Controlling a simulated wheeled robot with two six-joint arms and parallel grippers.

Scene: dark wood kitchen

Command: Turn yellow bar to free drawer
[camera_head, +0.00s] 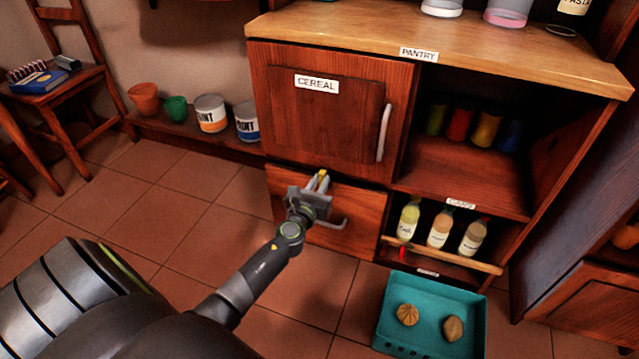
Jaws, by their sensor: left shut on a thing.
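The yellow bar (323,175) shows as a small yellow piece at the drawer's upper part, between the fingers of my left gripper (319,184). My left gripper is shut on the bar, and its arm comes in from the lower left. The gripper hides most of the bar, so I cannot tell its full angle. My right gripper is not in view.
The cereal cupboard door (322,115) with its pale handle is shut above the drawer. Bottles (439,228) stand on a low railed shelf at right. A teal crate (384,318) with two rounded items sits on the floor. Tiles left of the drawer are clear.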

